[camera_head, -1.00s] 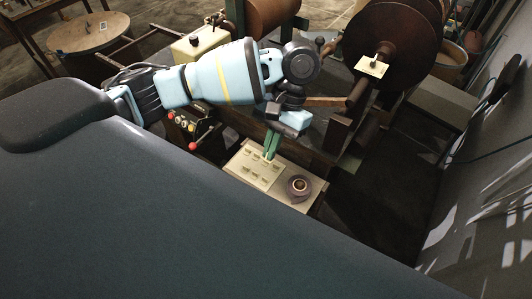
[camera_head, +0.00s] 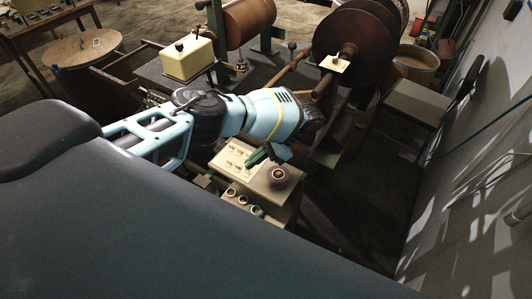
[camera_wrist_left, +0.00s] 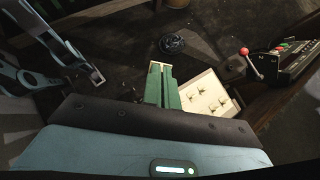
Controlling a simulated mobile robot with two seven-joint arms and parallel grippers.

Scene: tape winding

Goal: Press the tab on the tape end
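My left gripper (camera_head: 256,156) is over the small bench, pointing down beside the dark tape roll (camera_head: 278,175). In the left wrist view its two green fingers (camera_wrist_left: 163,84) are close together, with a small cream piece, seemingly a tab (camera_wrist_left: 160,66), at their tips. The tape roll (camera_wrist_left: 172,43) lies beyond the fingertips, apart from them. A pale board (camera_head: 232,158) with several small cream tabs (camera_head: 237,164) lies left of the gripper; the board also shows in the left wrist view (camera_wrist_left: 207,98). The tape's loose end cannot be made out. My right gripper is out of view.
A large brown reel (camera_head: 352,45) stands behind, with a cream card (camera_head: 336,63) before it. A cream box (camera_head: 188,58) stands at the back left. Several small rings (camera_head: 243,200) sit at the bench front. A control box with a red-knobbed lever (camera_wrist_left: 245,51) shows in the wrist view.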

